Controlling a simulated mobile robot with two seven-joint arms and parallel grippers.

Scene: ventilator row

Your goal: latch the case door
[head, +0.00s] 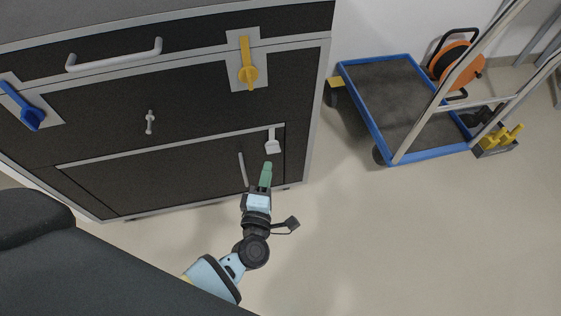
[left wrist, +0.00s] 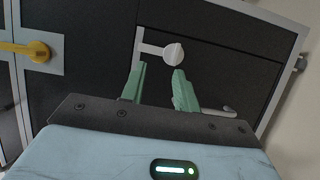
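The case is a dark cabinet with grey edging, and its lower door panel (head: 170,170) looks flush with the front. A white latch (head: 272,143) sits near the panel's upper right corner. Its narrow arm points up to the panel's top edge. In the left wrist view the latch (left wrist: 173,53) shows as a round hub with an arm reaching left to the light edge strip. My left gripper (head: 266,171) is just below the latch in the head view. In the left wrist view its green fingers (left wrist: 158,82) are apart with nothing between them. My right gripper is out of view.
A grey bar handle (head: 243,169) is left of my gripper. A yellow turn handle (head: 248,72) and a blue one (head: 31,117) are higher on the case. A blue-edged cart (head: 390,100) stands at the right, with an orange reel (head: 460,65). The floor (head: 390,240) between is clear.

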